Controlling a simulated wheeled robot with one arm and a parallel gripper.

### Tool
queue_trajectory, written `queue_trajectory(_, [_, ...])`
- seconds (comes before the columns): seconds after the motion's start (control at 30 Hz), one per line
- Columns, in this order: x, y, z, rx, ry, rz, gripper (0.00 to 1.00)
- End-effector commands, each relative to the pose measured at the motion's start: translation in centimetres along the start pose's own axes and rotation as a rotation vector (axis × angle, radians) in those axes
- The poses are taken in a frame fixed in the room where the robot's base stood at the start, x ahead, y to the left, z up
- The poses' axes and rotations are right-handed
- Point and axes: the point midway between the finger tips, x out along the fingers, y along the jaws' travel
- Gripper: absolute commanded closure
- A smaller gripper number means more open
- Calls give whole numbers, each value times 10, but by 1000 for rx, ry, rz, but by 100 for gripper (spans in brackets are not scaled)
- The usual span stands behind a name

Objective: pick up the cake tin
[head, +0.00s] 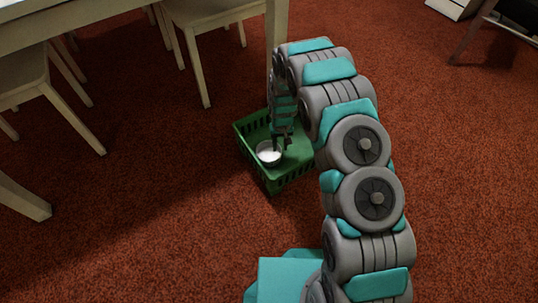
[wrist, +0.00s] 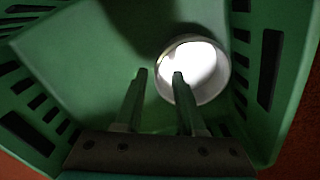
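The cake tin (head: 267,156) is a small round tin with a pale rim and a bright white inside. It sits in a green basket (head: 276,183) on the floor. It also shows in the wrist view (wrist: 212,90), at the right side of the basket (wrist: 90,75). My gripper (head: 282,143) points down into the basket beside the tin. In the wrist view my gripper (wrist: 160,75) is open, with nothing held. Its right finger overlaps the tin's left part and its left finger is outside the tin. I cannot tell whether a finger touches the tin.
The basket has slotted walls on the sides of my gripper. A pale table (head: 130,13) and chairs (head: 50,85) stand at the left and back, with a table leg close behind the basket. Red carpet (head: 150,220) lies clear in front and to the left.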

Motion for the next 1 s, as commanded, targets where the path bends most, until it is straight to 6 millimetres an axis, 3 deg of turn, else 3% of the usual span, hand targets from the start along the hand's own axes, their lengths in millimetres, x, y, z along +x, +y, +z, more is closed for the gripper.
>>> queue_trajectory(0.23, [34, 2, 2, 0, -3, 0, 61])
queue_trajectory(0.5, [38, 2, 2, 0, -1, 0, 61])
queue_trajectory(0.83, [37, 2, 2, 0, -1, 0, 98])
queue_trajectory(1.0, [37, 2, 2, 0, -1, 0, 100])
